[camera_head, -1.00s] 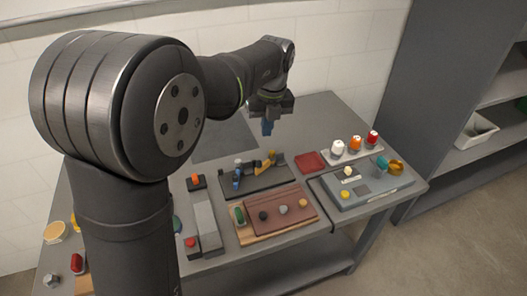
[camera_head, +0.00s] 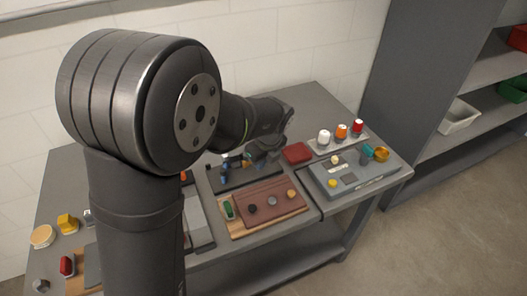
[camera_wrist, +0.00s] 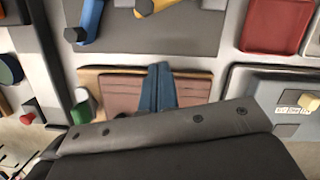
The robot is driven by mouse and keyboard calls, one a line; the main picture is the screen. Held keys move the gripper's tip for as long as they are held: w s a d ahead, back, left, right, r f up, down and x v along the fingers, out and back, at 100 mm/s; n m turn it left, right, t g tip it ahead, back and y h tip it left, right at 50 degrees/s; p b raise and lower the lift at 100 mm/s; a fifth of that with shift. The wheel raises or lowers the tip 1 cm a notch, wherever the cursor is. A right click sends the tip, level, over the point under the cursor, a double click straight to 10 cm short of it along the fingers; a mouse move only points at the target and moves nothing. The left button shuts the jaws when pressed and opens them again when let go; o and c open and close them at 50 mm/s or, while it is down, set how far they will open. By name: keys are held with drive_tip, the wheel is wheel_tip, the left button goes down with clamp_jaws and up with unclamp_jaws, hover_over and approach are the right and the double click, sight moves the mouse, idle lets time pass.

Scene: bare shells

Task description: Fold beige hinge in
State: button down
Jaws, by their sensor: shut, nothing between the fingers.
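A dark board (camera_wrist: 180,40) crosses the top of the wrist view and carries two hinge-like arms. In the head view the dark board (camera_head: 238,180) is partly covered by my arm, and the beige arm is hard to make out there.
The brown panel (camera_head: 265,203) on its wooden board bears several small knobs. A red tray (camera_head: 297,152), a row of capped bottles and a grey box (camera_head: 350,186) stand to the right. A long grey block (camera_wrist: 42,50) lies left of the dark board.

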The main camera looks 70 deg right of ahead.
sight(245, 161)
drive_tip(key=shift+w+d+f, duration=0.2)
drive_tip(key=shift+w+d, duration=0.15)
drive_tip(key=shift+w, duration=0.25)
drive_tip(key=shift+w+d+f, duration=0.2)
drive_tip(key=shift+w+d, duration=0.15)
drive_tip(key=shift+w, duration=0.3)
drive_tip(key=shift+w+d+f, duration=0.2)
drive_tip(key=shift+w+d, duration=0.15)
drive_tip(key=shift+w, duration=0.25)
drive_tip(key=shift+w, duration=1.1)
drive_tip(key=shift+s, duration=0.1)
drive_tip(key=s+a, duration=0.1)
drive_tip(key=s+a+r, duration=0.1)
drive_tip(key=s+a, duration=0.1)
drive_tip(key=v, duration=0.9)
drive_tip(key=shift+w+a, duration=0.15)
drive_tip(key=shift+w, duration=0.05)
